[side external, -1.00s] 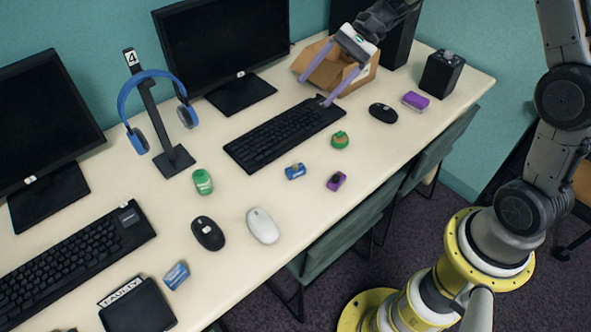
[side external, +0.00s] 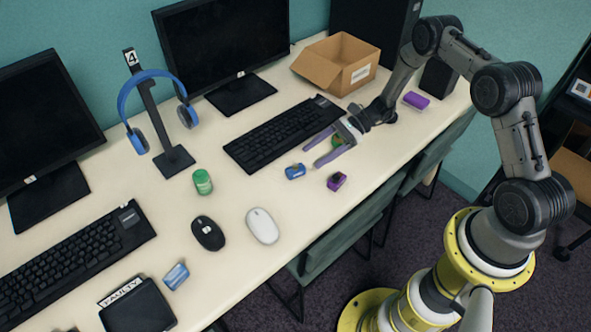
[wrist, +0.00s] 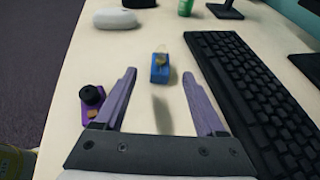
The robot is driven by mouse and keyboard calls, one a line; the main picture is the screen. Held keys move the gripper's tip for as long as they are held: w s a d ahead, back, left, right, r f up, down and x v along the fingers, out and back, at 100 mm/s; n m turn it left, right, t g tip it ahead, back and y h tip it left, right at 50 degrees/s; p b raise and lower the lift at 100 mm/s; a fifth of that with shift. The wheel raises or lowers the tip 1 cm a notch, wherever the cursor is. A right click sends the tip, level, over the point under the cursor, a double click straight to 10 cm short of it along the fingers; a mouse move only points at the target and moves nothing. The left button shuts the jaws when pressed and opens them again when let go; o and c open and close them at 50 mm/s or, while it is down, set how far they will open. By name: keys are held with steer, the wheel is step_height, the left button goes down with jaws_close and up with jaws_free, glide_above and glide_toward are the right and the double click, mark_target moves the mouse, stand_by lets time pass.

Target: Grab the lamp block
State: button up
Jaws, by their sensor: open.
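A small blue block with a pale bulb-like piece on top, which looks like the lamp block (side external: 295,171), lies on the table in front of the black keyboard. In the wrist view the lamp block (wrist: 160,74) is upright, ahead of and centred between my fingertips. My gripper (side external: 311,157) is open and empty, its purple fingers pointing toward the lamp block from behind it, apart from it. Between the fingers in the wrist view there is only bare table and a shadow.
A purple block with a black knob (wrist: 88,107) lies just outside the left finger in the wrist view. A green block (side external: 337,141) is partly hidden by my gripper. The keyboard (side external: 283,134) runs alongside.

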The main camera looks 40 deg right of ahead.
mark_target(298, 166)
steer(key=x, duration=0.8)
steer(key=shift+w+a, duration=0.15)
steer(key=shift+a, duration=0.15)
jaws_close()
